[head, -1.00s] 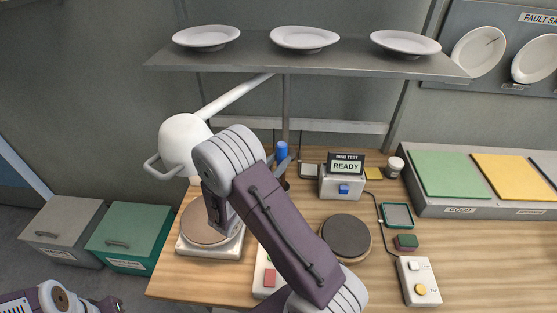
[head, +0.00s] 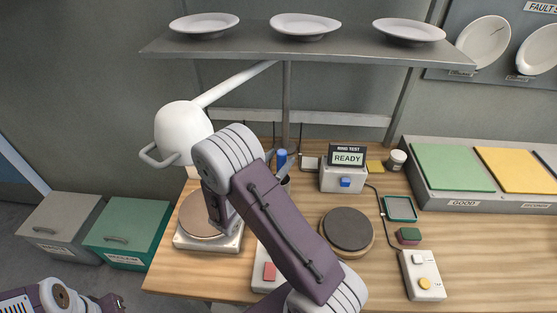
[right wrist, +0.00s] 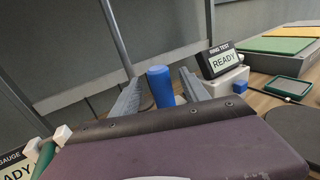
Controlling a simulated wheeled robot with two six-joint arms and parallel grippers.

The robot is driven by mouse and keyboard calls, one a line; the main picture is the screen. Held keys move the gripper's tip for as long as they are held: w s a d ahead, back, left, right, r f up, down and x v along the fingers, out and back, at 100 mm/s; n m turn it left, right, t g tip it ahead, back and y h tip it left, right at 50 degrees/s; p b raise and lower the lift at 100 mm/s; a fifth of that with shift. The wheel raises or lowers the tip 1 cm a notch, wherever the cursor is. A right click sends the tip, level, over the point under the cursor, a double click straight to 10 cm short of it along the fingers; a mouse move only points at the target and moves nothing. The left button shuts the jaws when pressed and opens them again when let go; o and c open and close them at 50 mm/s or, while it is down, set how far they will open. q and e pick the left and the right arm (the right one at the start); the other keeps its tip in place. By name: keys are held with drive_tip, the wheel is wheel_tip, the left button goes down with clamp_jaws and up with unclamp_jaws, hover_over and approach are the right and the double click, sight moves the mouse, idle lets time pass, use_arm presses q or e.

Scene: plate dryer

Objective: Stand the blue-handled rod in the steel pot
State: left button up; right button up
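The rod's blue handle (head: 282,157) stands upright just behind my right arm in the head view. In the right wrist view the blue handle (right wrist: 160,86) is between the two grey fingers of my right gripper (right wrist: 160,90), with a narrow gap on each side. That gripper looks open around it. A small part of the steel pot (head: 286,183) shows directly below the handle; my arm hides most of it. The rod's lower part is hidden, so I cannot see how deep it sits. My left gripper (head: 110,302) is at the lower left corner, away from the table.
The ring test box (head: 343,178) reading READY stands right of the pot. A round dark pad (head: 347,229) and a control box (head: 422,274) lie farther right. A white lamp (head: 182,130) is at left. A shelf with plates (head: 305,24) hangs above.

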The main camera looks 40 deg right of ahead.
drive_tip(key=b+v, duration=0.1)
drive_tip(key=v, duration=0.8)
idle(0.9)
